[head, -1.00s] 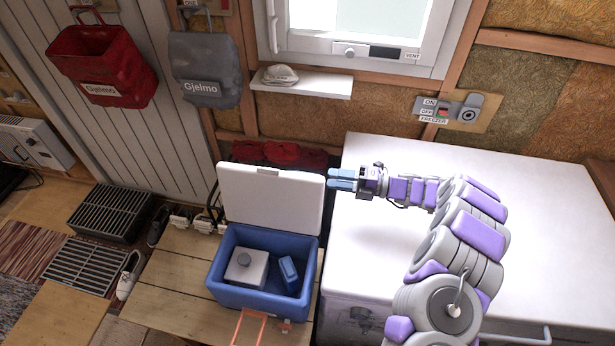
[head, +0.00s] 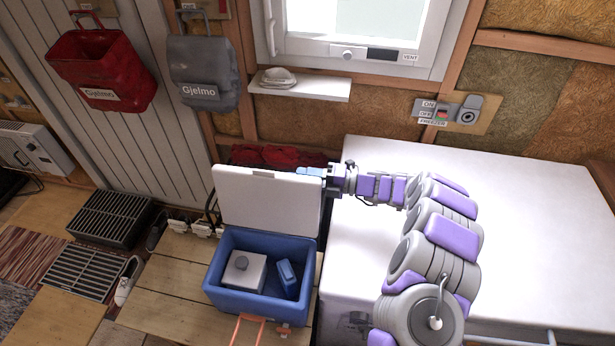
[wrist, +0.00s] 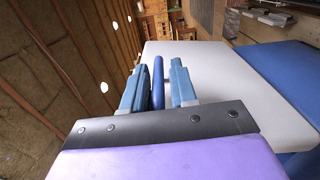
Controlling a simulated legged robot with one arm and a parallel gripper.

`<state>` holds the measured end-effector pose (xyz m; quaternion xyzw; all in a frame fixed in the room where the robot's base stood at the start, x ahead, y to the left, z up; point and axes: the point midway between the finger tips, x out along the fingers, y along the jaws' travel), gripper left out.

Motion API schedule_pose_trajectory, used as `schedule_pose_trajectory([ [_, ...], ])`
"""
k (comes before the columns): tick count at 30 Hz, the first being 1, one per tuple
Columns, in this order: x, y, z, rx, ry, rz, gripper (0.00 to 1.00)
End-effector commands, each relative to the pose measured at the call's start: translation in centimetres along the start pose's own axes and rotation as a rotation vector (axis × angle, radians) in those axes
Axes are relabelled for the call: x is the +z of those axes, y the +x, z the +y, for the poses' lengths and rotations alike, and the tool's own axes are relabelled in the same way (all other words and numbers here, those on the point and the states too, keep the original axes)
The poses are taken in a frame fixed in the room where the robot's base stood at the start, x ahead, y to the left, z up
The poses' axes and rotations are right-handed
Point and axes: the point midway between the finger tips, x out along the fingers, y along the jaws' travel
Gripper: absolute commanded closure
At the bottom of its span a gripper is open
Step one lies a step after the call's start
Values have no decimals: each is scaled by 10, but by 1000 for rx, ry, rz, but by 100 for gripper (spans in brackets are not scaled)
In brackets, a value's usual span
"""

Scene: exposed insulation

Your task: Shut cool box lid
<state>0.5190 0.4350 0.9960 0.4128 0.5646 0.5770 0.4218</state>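The cool box (head: 232,300) is blue and stands on a wooden platform. Its white lid (head: 268,200) stands raised at the back, near upright. Inside lie a white block with a grey knob (head: 243,270) and a small blue pack (head: 287,278). My gripper (head: 311,172) is at the lid's upper right corner, its blue fingertips level with the top edge; I cannot tell whether they touch it. In the wrist view my gripper's fingers (wrist: 158,85) are apart, with a narrow blue strip between them. The pale panel of the lid (wrist: 215,85) lies just right of them.
A white freezer (head: 440,240) stands right of the cool box, under my arm. Red items (head: 275,156) lie behind the lid. An orange handle (head: 248,328) lies at the box's front. A shelf (head: 305,88) and a window are on the wall above.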

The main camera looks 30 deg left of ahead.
Motion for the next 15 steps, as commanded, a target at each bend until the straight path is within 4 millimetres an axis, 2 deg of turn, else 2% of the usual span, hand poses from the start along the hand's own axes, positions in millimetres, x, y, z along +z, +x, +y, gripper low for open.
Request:
schedule_pose_trajectory([
  [1, 0, 0, 0, 0, 0, 0, 78],
  [8, -1, 1, -1, -1, 2, 3, 100],
  [15, -2, 0, -4, -4, 5, 5, 100],
])
